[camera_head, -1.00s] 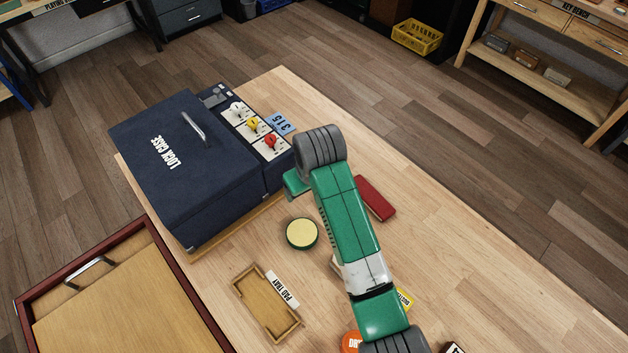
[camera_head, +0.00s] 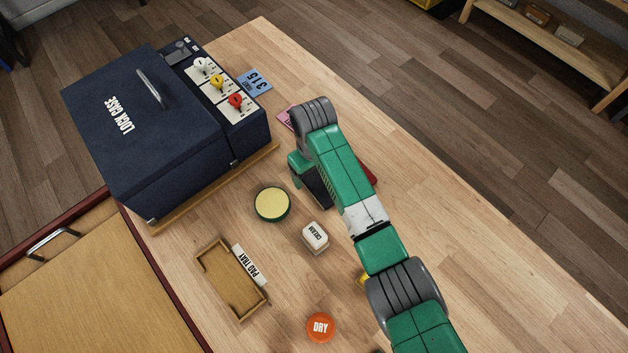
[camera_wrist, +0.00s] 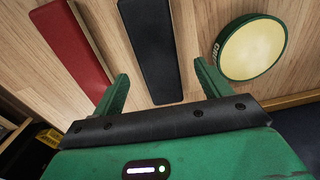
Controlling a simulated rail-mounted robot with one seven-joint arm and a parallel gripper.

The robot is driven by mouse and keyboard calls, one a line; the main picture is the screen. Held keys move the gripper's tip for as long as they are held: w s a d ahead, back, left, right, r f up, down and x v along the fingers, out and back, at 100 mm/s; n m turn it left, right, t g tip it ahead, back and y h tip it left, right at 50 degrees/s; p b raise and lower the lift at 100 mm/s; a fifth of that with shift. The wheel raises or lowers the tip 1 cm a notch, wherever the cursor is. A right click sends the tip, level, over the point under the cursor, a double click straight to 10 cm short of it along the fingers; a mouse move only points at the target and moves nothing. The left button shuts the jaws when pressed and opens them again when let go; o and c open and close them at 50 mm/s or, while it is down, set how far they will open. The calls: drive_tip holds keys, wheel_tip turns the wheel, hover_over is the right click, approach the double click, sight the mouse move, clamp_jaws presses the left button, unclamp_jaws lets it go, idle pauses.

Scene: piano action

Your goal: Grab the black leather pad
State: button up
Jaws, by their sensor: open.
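The black leather pad (camera_wrist: 153,45) is a long dark strip lying on the wooden table. In the wrist view its near end lies between the two green fingers of my gripper (camera_wrist: 162,84), with bare wood showing on both sides. The fingers are apart and hold nothing. In the head view part of the black pad (camera_head: 319,188) shows beside my green wrist, and my arm covers the rest. I cannot tell how high the fingertips are above the table.
A red pad (camera_wrist: 70,45) lies left of the black one, and a round yellow-topped tin (camera_wrist: 250,48) lies right. A cream box (camera_head: 315,236), orange DRY disc (camera_head: 320,327) and empty pad tray (camera_head: 212,279) are nearby. The navy lock case (camera_head: 150,150) stands at the left.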

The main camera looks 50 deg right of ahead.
sight(314, 180)
drive_tip(key=f, duration=0.3)
drive_tip(key=shift+s+d+b, duration=0.1)
drive_tip(key=shift+s+b, duration=0.1)
drive_tip(key=shift+b, duration=0.15)
drive_tip(key=shift+w, duration=0.1)
drive_tip(key=c, duration=1.1)
drive_tip(key=shift+r, duration=0.1)
wheel_tip(314, 180, up, 10)
drive_tip(key=p, duration=0.3)
